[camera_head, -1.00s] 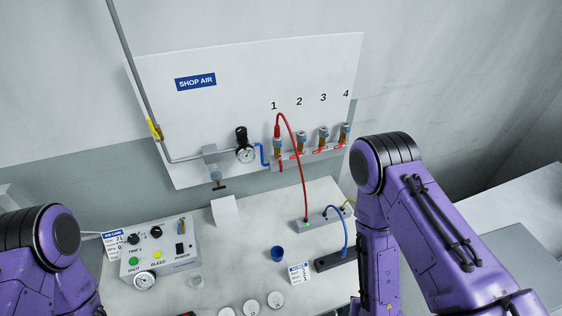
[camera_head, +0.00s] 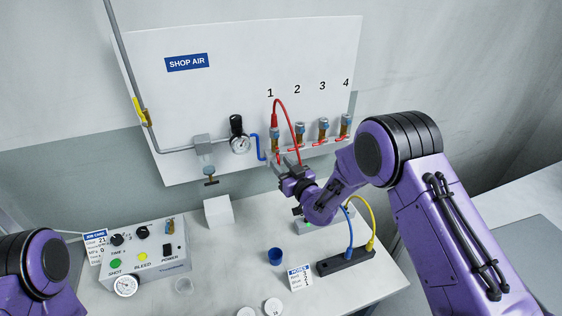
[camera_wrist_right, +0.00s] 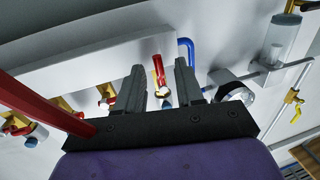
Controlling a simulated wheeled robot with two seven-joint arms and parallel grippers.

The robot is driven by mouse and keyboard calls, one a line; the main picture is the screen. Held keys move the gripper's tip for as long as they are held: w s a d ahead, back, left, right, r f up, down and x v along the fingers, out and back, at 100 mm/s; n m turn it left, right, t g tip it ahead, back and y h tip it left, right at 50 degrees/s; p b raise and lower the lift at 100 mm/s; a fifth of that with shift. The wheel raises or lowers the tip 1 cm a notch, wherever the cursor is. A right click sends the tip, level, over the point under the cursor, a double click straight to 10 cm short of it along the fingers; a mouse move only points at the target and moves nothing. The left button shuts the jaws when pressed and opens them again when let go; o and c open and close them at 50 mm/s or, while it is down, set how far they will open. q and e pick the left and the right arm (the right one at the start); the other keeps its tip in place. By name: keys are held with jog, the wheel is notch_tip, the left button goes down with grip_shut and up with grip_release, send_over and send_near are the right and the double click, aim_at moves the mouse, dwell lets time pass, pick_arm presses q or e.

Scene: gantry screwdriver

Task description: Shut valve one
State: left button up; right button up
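Valve one (camera_head: 275,143) is the leftmost valve on the wall panel, below the number 1, with a red hose on its top. Its lower part is largely hidden by my right gripper (camera_head: 283,165) in the head view. In the right wrist view, the red handle of valve one (camera_wrist_right: 158,70) shows in the gap between the two dark fingers of my right gripper (camera_wrist_right: 158,85). The fingers are apart and nothing is clamped; whether either touches the handle I cannot tell. My left gripper is out of view.
Valves two (camera_head: 299,135), three (camera_head: 323,132) and four (camera_head: 346,125) stand to the right with red handles. A blue pipe (camera_head: 256,146) and a gauge (camera_head: 240,145) are to the left. The red hose (camera_head: 290,117) loops down beside my right gripper.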

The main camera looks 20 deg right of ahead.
jog(key=shift+w+f, duration=0.15)
jog(key=shift+w, duration=0.3)
jog(key=shift+s, duration=0.1)
grip_shut()
jog(key=shift+a+f+m+b, duration=0.1)
jog(key=shift+a+m+b, duration=0.15)
jog(key=shift+m+b, duration=0.25)
jog(key=shift+a+r+m+t+h+b, duration=0.55)
jog(key=shift+m+b, duration=1.2)
jog(key=shift+m, duration=1.4)
jog(key=shift+a+r+m+t+h+b, duration=0.6)
jog(key=shift+m+b, duration=1.1)
jog(key=shift+m, duration=1.5)
jog(key=shift+a+r+m+t+h+b, duration=0.25)
jog(key=shift+a+r+m+h+b, duration=0.35)
jog(key=shift+m+b, duration=1.85)
jog(key=shift+r+m+p, duration=0.2)
jog(key=shift+m+p, duration=0.45)
jog(key=shift+m, duration=0.25)
